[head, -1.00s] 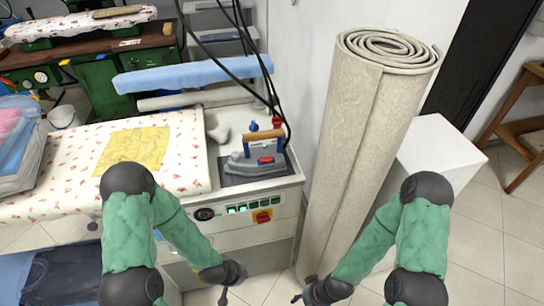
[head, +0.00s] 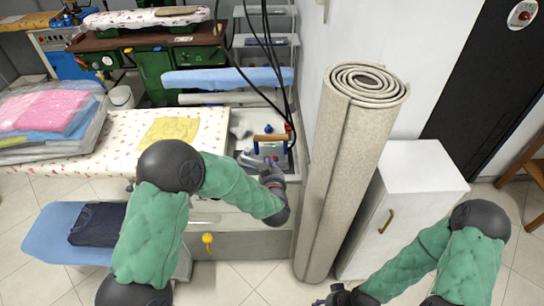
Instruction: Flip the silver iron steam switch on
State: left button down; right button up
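The silver iron (head: 268,145), with its wooden handle and blue posts, stands at the right end of the ironing station. My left gripper (head: 260,165) is in front of it and covers its lower part and the place of its switch. The fingers are too small and overlapped to tell whether they are open or shut, or whether they touch the iron. My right gripper (head: 322,300) is low at the bottom edge, away from the iron, and partly cut off.
A rolled carpet (head: 348,190) stands upright right of the station, beside a white cabinet (head: 412,200). Black cables hang above the iron. A patterned ironing board (head: 110,125) with a yellow cloth (head: 172,131) lies left. Pink and blue bagged clothes (head: 45,110) are farther left.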

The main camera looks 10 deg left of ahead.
pick_arm(q)
jog(key=shift+w+f, duration=0.1)
jog(key=b, duration=0.3)
send_over(267, 156)
jog(key=s+d, duration=0.1)
jog(key=s, duration=0.1)
notch_tip(267, 156, down, 3)
jog(key=shift+s+a+f+b, duration=0.15)
jog(key=shift+f+b, duration=0.1)
jog(key=shift+f, duration=0.6)
jog(key=shift+s+d+f+b, duration=0.1)
jog(key=shift+f+b, duration=0.1)
jog(key=shift+f, duration=0.65)
